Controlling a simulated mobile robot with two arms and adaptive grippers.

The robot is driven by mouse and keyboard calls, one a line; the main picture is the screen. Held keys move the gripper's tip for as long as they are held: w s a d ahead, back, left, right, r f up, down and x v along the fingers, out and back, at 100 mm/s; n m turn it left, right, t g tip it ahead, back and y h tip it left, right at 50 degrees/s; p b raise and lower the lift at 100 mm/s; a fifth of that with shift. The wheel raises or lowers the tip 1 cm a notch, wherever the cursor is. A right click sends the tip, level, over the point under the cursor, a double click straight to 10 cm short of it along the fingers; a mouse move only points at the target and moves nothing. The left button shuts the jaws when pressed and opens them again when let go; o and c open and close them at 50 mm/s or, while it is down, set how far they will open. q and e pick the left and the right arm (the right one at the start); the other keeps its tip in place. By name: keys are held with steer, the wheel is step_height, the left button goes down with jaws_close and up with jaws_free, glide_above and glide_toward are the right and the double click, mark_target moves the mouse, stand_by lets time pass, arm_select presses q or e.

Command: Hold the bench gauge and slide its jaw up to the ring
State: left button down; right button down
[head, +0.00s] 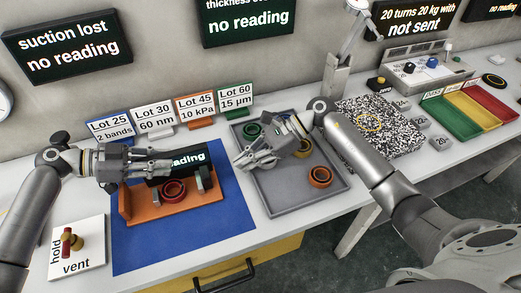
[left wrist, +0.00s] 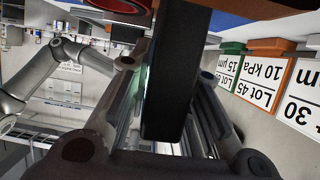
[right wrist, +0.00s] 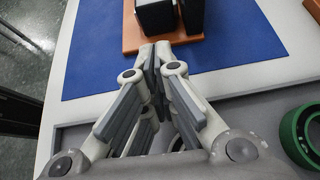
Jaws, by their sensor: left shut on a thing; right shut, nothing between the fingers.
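The bench gauge has an orange base (head: 150,210) and a dark display block (head: 190,157) on a blue mat (head: 215,225). A dark red ring (head: 174,190) rests on the base. The gauge's grey jaw (head: 205,178) stands to the ring's right, with a gap that looks small. My left gripper (head: 168,164) is shut on the gauge's dark block, which also fills the left wrist view (left wrist: 172,95). My right gripper (head: 240,162) is shut and empty, right of the gauge near the tray's left edge. In the right wrist view its fingertips (right wrist: 158,48) appear by the orange base (right wrist: 190,42).
A grey tray (head: 275,200) on the right holds a green ring (head: 252,131), an orange ring (head: 320,176) and another ring partly hidden by my right arm. Lot signs stand behind. A hold/vent valve plate (head: 85,262) sits at front left. The front of the blue mat is clear.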

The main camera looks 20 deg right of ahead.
steer(key=a, duration=0.2)
steer(key=a+f, duration=0.1)
steer(key=a, duration=0.1)
steer(key=shift+w+a, duration=0.1)
steer(key=shift+a, duration=0.8)
steer(key=shift+a, duration=0.1)
steer(key=shift+a, duration=1.7)
